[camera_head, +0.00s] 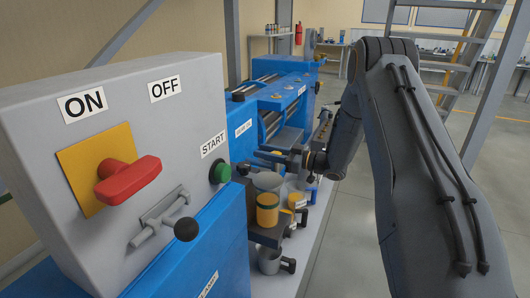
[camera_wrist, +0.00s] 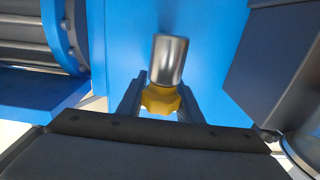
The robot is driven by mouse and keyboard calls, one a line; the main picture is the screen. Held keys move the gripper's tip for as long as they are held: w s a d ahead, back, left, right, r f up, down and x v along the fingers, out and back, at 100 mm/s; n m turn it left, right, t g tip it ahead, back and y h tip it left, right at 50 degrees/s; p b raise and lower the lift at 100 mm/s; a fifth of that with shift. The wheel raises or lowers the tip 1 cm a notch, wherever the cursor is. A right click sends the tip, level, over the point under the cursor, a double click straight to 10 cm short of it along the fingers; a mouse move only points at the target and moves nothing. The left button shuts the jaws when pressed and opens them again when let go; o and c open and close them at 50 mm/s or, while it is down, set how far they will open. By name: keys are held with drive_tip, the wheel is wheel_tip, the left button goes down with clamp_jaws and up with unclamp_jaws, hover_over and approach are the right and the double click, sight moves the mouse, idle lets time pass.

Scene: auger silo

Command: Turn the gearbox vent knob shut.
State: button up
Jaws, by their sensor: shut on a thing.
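In the wrist view, the vent knob is a yellow, lobed knob (camera_wrist: 160,100) below a shiny metal cylinder (camera_wrist: 170,60) in front of a blue panel (camera_wrist: 210,40). My gripper (camera_wrist: 160,98) has its two dark fingers on either side of the yellow knob and is shut on it. In the head view, my gripper (camera_head: 272,157) reaches left to the blue machine (camera_head: 243,140). The knob cannot be made out there.
A grey control box (camera_head: 120,110) with a red switch handle (camera_head: 128,180), a black-knobbed lever (camera_head: 186,229) and a green START button (camera_head: 220,173) stands at the left. Yellow-banded containers (camera_head: 267,210) sit below my gripper. In the wrist view, a dark block (camera_wrist: 275,65) is close on the right.

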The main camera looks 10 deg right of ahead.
drive_tip(key=shift+w+d+m+t+h+b, duration=0.1)
drive_tip(key=shift+w+d+m+t+h, duration=0.3)
drive_tip(key=shift+m+t+h, duration=1.25)
drive_tip(key=shift+w+d+m+t+h+b, duration=0.15)
drive_tip(key=shift+d+m+t+h, duration=0.45)
drive_tip(key=shift+m+h, duration=1.15)
drive_tip(key=shift+w+d+m+t+h+b, duration=0.1)
drive_tip(key=shift+w+d+m+t+h, duration=0.2)
drive_tip(key=shift+m+t+h, duration=1.45)
drive_tip(key=shift+n+g+h, duration=0.3)
drive_tip(key=shift+n+h, duration=0.35)
drive_tip(key=o, duration=1)
drive_tip(key=shift+o, duration=0.2)
drive_tip(key=s+d+b, duration=0.1)
drive_tip(key=s+b, duration=0.1)
drive_tip(key=s, duration=0.5)
drive_tip(key=shift+s+d, duration=0.2)
drive_tip(key=shift+s, duration=0.15)
